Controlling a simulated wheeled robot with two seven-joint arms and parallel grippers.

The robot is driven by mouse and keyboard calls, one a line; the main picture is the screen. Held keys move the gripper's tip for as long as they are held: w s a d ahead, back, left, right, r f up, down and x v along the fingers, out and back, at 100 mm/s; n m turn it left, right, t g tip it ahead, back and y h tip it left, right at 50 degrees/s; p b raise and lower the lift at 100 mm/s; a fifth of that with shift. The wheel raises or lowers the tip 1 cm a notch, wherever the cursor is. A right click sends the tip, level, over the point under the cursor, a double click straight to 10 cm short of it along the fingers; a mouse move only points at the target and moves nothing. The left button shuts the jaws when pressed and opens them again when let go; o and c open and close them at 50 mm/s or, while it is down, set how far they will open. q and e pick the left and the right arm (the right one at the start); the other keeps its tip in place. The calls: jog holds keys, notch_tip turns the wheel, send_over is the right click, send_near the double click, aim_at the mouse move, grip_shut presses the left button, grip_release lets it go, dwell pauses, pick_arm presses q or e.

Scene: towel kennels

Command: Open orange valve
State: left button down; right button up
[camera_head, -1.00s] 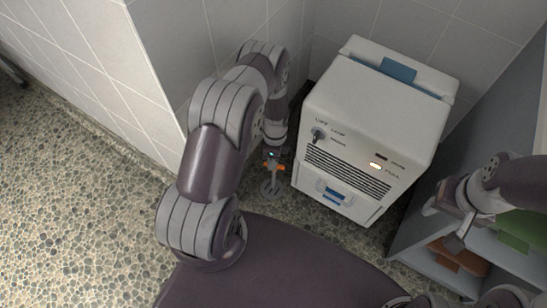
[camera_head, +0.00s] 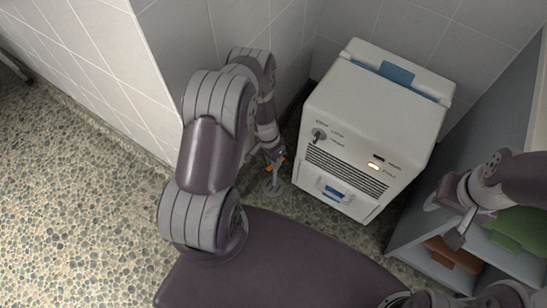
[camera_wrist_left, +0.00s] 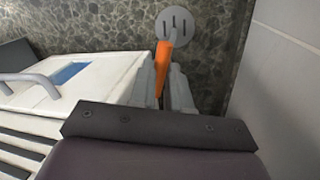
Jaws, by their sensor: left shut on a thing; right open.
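The orange valve (camera_wrist_left: 162,57) is a small orange handle on a grey pipe that rises from a round grey floor plate (camera_wrist_left: 174,24). In the head view the orange valve (camera_head: 281,154) shows only in part, beside the white machine. My left gripper (camera_wrist_left: 168,78) is shut on the orange handle, with a finger on each side of it. In the head view my left gripper (camera_head: 273,152) is partly hidden by its own wrist. My right gripper (camera_head: 447,222) is open and empty at the right, in front of the shelf.
A white machine (camera_head: 372,115) with a knob, lit lamp and blue-marked drawer stands just right of the valve. A tiled wall (camera_head: 235,40) stands behind and left. A grey shelf (camera_head: 410,245) with green (camera_head: 522,228) and brown (camera_head: 455,254) folded cloths is at the right.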

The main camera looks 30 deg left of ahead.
pick_arm(q)
jog(key=shift+n+t, duration=0.3)
jog(key=shift+n, duration=1.2)
jog(key=c, duration=1.1)
grip_release()
notch_tip(320, 180, up, 12)
jog(key=a+p, duration=0.2)
jog(key=p, duration=0.4)
jog(key=shift+a+r+p, duration=0.2)
jog(key=shift+p, duration=0.1)
